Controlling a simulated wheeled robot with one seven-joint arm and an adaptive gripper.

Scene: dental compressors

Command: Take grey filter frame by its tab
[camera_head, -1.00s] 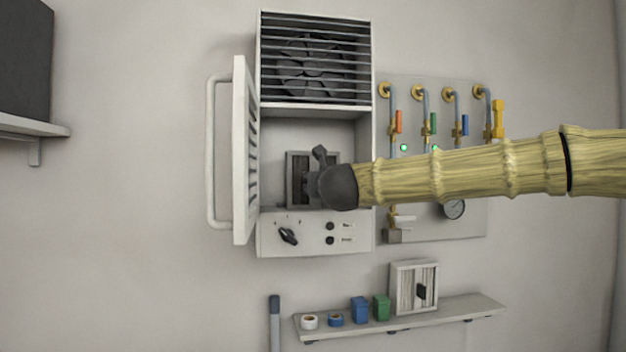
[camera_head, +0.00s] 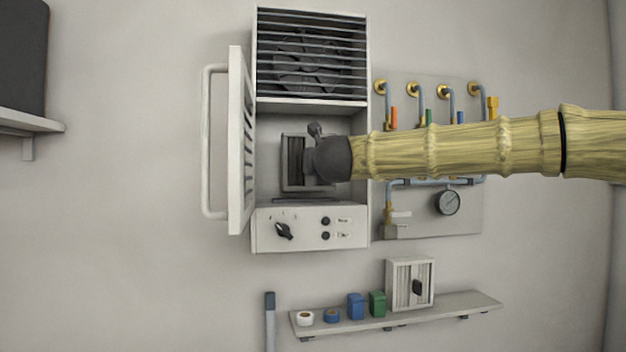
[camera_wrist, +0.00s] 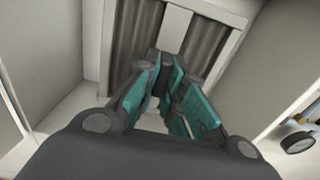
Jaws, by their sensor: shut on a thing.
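The grey filter frame (camera_head: 293,172), with dark pleats inside, is upright in the open bay of the white cabinet, above a dark strip on the bay's floor. My gripper (camera_head: 315,152) is in front of it, shut on its tab. In the wrist view the frame's light grey border and dark pleats (camera_wrist: 131,42) fill the top middle. My gripper's teal-padded fingers (camera_wrist: 168,92) close at the frame's front. The tab itself is mostly hidden between the fingers, and my arm hides the frame's right part.
The cabinet's louvred door (camera_head: 238,140) stands open at left. A fan grille (camera_head: 312,55) is above the bay and a knob panel (camera_head: 309,229) below. Pipes and a gauge (camera_head: 447,202) are at right. A white-framed filter (camera_head: 410,284) stands on the lower shelf (camera_head: 455,304).

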